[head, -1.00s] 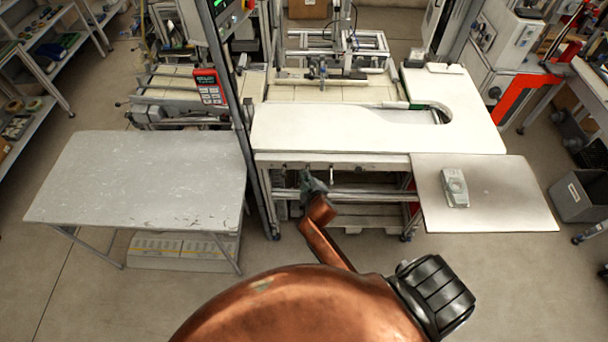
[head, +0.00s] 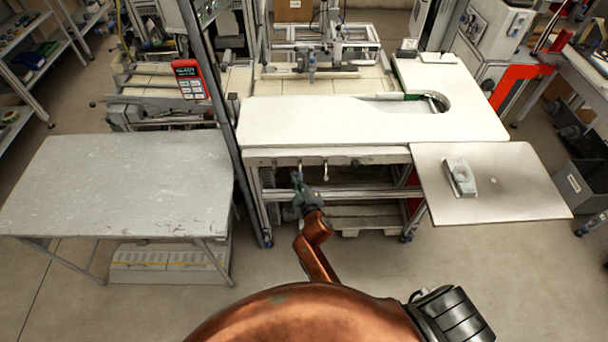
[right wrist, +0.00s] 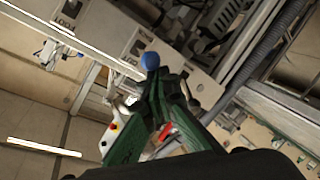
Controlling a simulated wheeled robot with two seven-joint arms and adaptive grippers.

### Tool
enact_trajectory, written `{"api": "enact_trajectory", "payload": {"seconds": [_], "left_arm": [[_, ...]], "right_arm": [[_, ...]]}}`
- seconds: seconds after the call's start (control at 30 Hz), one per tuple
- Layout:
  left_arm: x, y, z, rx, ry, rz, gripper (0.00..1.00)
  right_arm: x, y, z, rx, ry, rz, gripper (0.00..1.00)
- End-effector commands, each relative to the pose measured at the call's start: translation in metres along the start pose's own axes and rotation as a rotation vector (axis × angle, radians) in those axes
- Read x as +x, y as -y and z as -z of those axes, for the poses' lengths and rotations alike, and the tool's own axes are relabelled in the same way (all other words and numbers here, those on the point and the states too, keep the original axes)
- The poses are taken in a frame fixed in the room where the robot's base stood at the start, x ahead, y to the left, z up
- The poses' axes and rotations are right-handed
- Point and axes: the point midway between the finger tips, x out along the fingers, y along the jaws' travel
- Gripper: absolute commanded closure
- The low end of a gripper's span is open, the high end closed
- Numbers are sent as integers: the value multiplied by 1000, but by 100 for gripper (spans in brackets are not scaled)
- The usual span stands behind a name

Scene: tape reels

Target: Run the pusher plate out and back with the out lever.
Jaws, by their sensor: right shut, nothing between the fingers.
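My right gripper (head: 297,182) is at the front of the white-topped machine, just under its table edge. In the right wrist view its green fingers (right wrist: 160,92) are shut and empty. A blue ball knob (right wrist: 150,60) shows right at the fingertips; I cannot tell whether they touch. In the head view a short lever (head: 326,170) hangs under the table edge, just right of the gripper. I cannot read which lever is the out lever. The pusher plate cannot be made out with certainty. My left gripper is not in view.
The white table top (head: 320,120) has a rounded slot at its right. A metal side plate (head: 510,185) holds a small grey block (head: 460,177). A grey table (head: 120,185) stands at the left, beside a dark upright post (head: 215,100). A red handheld panel (head: 190,79) hangs there.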

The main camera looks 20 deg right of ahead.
Motion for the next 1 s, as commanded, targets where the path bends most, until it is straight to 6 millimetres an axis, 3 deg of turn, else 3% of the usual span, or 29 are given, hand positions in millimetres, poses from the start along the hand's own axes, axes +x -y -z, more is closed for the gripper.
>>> {"api": "enact_trajectory", "payload": {"seconds": [0.03, 0.37, 0.8, 1.0], "left_arm": [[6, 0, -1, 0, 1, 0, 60], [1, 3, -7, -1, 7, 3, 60], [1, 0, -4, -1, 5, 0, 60], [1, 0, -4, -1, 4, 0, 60]], "right_arm": [[1, 8, -8, 2, 6, 3, 100], [-6, 3, -6, 0, 6, 1, 100], [-88, 3, -6, 2, 6, 1, 100], [-114, 4, -5, 1, 5, 1, 100]]}}
